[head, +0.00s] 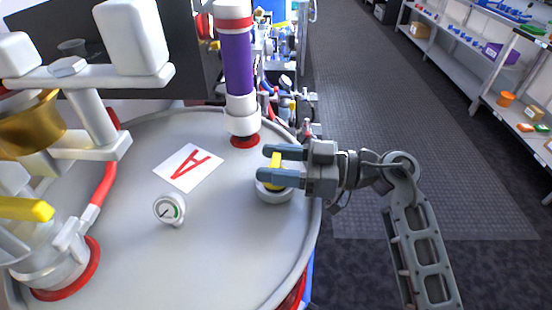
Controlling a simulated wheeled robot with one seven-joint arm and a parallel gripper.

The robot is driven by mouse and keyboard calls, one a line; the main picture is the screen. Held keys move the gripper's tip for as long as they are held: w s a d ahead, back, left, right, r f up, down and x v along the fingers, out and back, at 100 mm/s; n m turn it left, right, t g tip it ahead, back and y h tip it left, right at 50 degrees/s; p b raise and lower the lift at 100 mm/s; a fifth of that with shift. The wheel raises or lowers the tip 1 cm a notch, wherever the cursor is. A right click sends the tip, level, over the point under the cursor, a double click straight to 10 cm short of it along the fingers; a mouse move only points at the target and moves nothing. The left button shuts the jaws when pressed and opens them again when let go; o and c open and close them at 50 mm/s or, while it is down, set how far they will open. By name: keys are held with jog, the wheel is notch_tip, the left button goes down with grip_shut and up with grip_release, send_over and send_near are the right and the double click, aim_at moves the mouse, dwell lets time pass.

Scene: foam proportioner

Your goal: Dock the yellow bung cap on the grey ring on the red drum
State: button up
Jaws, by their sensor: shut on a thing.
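The yellow bung cap (276,172) is between the fingers of my gripper (268,163), near the right side of the drum's grey top (225,255). My gripper reaches in from the right and is shut on the cap. The grey ring (272,194) is directly below the cap on the drum top. The lower finger hides part of the cap and ring, so I cannot tell whether the cap touches the ring or is seated in it. Only a little of the drum's red side (293,296) shows at the lower right.
A purple tube (236,65) on a white fitting stands behind my gripper. A clear and white assembly with a yellow handle (25,209) fills the far left. Shelves (470,60) stand beyond the floor.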

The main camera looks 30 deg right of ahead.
jog(key=shift+f, duration=0.6)
dwell(0.4)
jog(key=o, duration=0.8)
jog(key=shift+c, duration=0.2)
jog(key=shift+s+d+r+p, duration=0.1)
jog(key=shift+s+d+p, duration=0.3)
jog(key=shift+d, duration=0.1)
jog(key=shift+p+v, duration=1.8)
jog(key=shift+v, duration=1.45)
jog(key=v, duration=0.3)
jog(key=shift+s, duration=0.1)
